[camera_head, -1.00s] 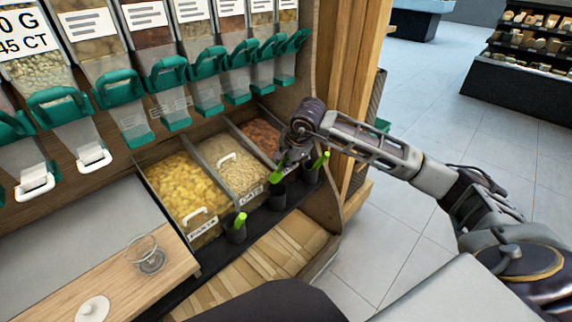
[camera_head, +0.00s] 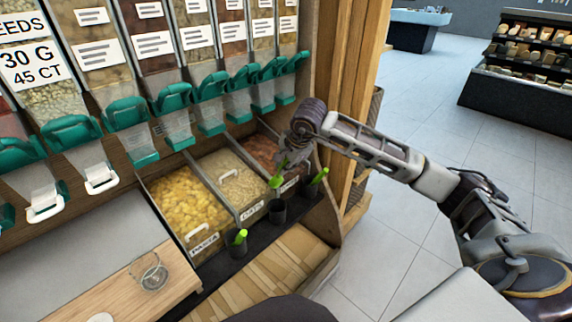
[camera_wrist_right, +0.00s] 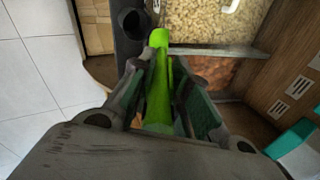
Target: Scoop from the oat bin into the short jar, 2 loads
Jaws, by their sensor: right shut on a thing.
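My right gripper (camera_head: 290,158) is shut on a bright green scoop (camera_head: 277,181), held above the middle dark cup (camera_head: 277,211) in front of the bins. In the right wrist view the scoop (camera_wrist_right: 158,85) lies between the fingers, its far end beside the dark cup (camera_wrist_right: 132,21). The oat bin (camera_head: 252,211), labelled and full of pale flakes, is just left of the gripper; its oats (camera_wrist_right: 215,22) show at the top of the wrist view. The short clear glass jar (camera_head: 152,276) stands open on the wooden board at the left. My left gripper is out of view.
A bin of yellow pasta (camera_head: 185,200) is left of the oats; a reddish bin (camera_head: 262,151) is right. Cups with green scoops (camera_head: 239,238) (camera_head: 318,177) stand either side of the middle cup. Dispensers with green handles (camera_head: 172,98) hang above. A white lid (camera_head: 100,317) lies near the jar.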

